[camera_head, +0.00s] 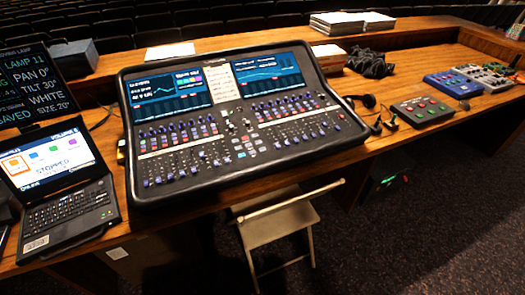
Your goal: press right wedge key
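The black mixing desk (239,157) stands on the wooden table in the middle of the view. It has two lit screens, a left one (166,89) and a right one (259,69). Rows of small coloured keys and faders lie below them, with a left bank (178,132) and a right bank (288,106). The key labels are too small to read, so I cannot tell which is the right wedge key. Neither of my grippers is in view.
A laptop (66,210) reading "STOPPED" and a dark lamp-settings screen (28,85) stand at left. Headphones (379,118), a grey box with coloured buttons (422,110) and blue and grey pedals (453,84) lie at right. A folding chair (279,222) stands in front.

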